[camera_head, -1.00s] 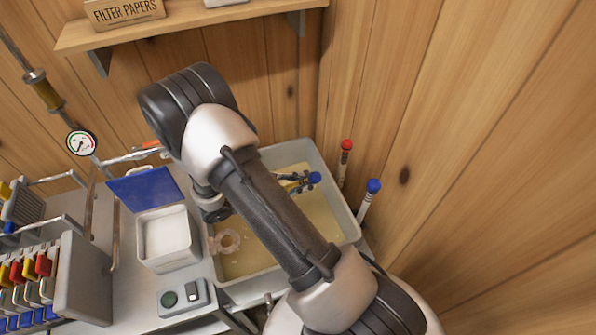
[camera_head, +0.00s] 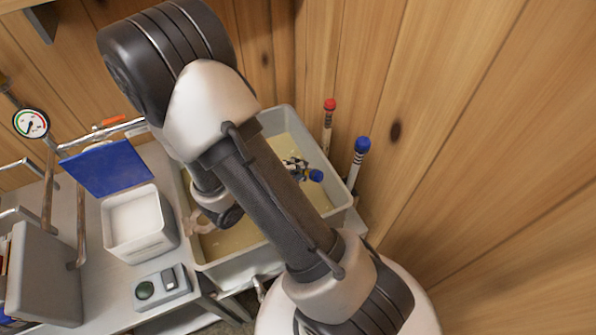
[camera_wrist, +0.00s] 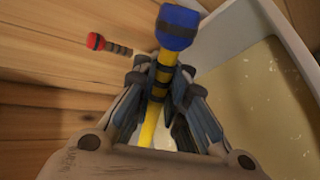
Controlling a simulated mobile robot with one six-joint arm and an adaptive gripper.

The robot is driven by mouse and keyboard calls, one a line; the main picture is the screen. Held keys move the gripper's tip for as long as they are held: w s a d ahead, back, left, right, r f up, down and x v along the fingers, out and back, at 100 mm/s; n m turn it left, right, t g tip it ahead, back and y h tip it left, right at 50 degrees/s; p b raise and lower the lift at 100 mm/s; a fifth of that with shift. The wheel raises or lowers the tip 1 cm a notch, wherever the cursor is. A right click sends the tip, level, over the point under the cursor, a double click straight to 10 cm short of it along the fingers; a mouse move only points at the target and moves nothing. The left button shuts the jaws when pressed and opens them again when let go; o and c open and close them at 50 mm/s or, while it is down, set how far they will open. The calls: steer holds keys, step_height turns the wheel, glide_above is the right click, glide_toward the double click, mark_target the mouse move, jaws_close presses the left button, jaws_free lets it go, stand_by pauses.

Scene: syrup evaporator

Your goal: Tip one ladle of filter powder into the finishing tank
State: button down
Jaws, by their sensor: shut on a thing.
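The finishing tank (camera_head: 231,268) is a large grey tub of pale yellow liquid below my arm; its wall and liquid also fill the right of the wrist view (camera_wrist: 285,35). My gripper (camera_head: 296,168) is over the tank, near its right side. In the wrist view my gripper (camera_wrist: 160,78) is shut on a yellow handle (camera_wrist: 148,128) with a blue end (camera_wrist: 177,27), apparently the ladle. The blue end also shows in the head view (camera_head: 316,175). The ladle's bowl is not clearly seen, so its load cannot be told. A white open box (camera_head: 147,245) holds white powder.
A blue lid (camera_head: 108,168) stands open behind the powder box. A switch box (camera_head: 161,289) sits in front of it. A red-topped stick (camera_head: 329,125) and a blue-topped stick (camera_head: 358,160) stand at the tank's right edge, close to the wooden wall. A gauge (camera_head: 31,123) is at left.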

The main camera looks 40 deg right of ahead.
steer(key=shift+s+d+f+m+t+b, duration=0.15)
steer(key=shift+f+m+t+b, duration=0.65)
steer(key=shift+b, duration=1.75)
steer(key=shift+s+f+g, duration=0.1)
steer(key=shift+f+g, duration=0.1)
steer(key=shift+g, duration=0.1)
